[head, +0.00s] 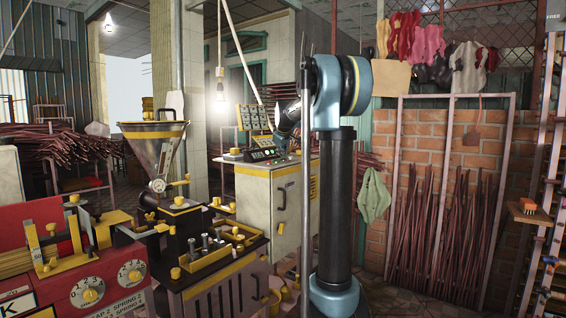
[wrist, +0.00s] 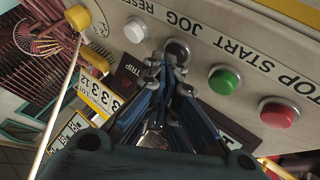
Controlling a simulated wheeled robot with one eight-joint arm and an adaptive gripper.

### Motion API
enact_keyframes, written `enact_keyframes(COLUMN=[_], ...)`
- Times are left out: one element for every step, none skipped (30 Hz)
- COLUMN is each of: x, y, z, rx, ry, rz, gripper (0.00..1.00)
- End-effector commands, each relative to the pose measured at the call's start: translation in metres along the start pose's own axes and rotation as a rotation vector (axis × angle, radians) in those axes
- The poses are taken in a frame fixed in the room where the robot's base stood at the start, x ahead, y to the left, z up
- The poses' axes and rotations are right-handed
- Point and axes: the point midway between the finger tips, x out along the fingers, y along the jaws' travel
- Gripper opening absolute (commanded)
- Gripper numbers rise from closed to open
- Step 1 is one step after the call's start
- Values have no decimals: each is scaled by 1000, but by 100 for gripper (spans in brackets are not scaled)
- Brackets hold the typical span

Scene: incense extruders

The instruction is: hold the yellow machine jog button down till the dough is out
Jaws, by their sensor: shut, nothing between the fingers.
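The control console (head: 262,158) stands at the middle of the head view, beside the yellow-trimmed machine with a hopper (head: 155,135). In the wrist view its panel is upside down. The jog button (wrist: 178,48), dark grey, sits beside the JOG lettering. My gripper (wrist: 166,68) is shut and empty, its fingertips at the near edge of the jog button and partly covering it. I cannot tell whether they touch it or whether it is pressed in. In the head view my gripper (head: 281,143) is small above the console's button panel. I see no dough clearly.
A white button (wrist: 137,30) and a yellow knob (wrist: 78,17) lie left of the jog button; green (wrist: 223,80) and red (wrist: 278,112) buttons lie right. A red machine (head: 85,275) stands at left. Sticks lean on a rack (head: 450,225) at right.

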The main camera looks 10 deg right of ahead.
Motion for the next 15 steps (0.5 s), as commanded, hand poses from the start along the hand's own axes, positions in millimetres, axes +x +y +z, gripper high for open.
enact_keyframes(x=[0,0,0,0,0,0,0,-1,-2,-2,-3,-4,-5,-6,-8], y=[0,0,0,0,0,0,0,1,1,2,2,3,4,4,5], z=[0,0,0,0,0,0,0,-1,-1,-2,-2,-3,-4,-4,-6], rx=[0,0,0,0,0,0,0,0,0,0,0,0,0,0,0], ry=[0,0,0,0,0,0,0,0,0,0,0,0,0,0,0], rz=[0,0,0,0,0,0,0,0,0,0,0,0,0,0,0], gripper=[0,0,0,0,0,0,0,0,0,0,0,0,0,0,0])
